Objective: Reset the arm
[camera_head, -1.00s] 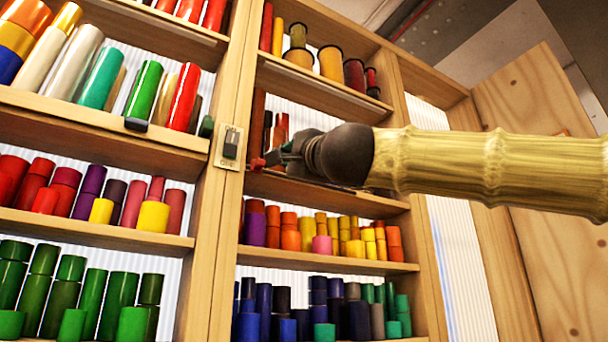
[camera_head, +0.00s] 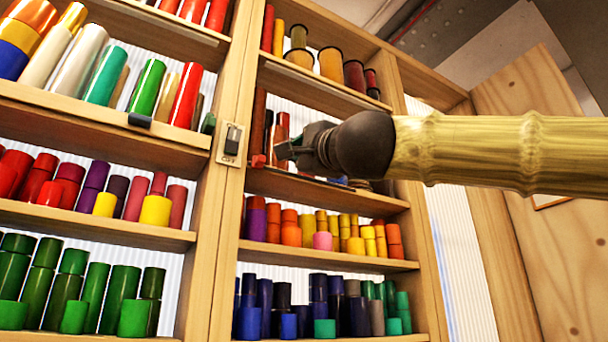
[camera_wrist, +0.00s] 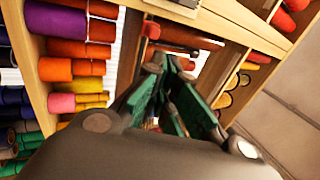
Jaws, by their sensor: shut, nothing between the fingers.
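My gripper (camera_head: 284,152) is in front of the middle shelf of the right-hand shelf section, at the end of my arm coming in from the right. In the wrist view my gripper (camera_wrist: 174,62) shows dark and green fingers closed together with nothing between them. Behind it stand brown and orange foil rolls (camera_head: 282,127) on the shelf. A small red piece (camera_head: 257,160) lies at the shelf's left end, close to the fingertips in the picture; I cannot tell whether they touch.
A wooden post with a light switch (camera_head: 231,143) stands just left of my gripper. Shelves above and below hold many foil rolls, such as yellow and orange ones (camera_head: 345,225) below. A wooden panel (camera_head: 545,150) stands at the right, behind my arm.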

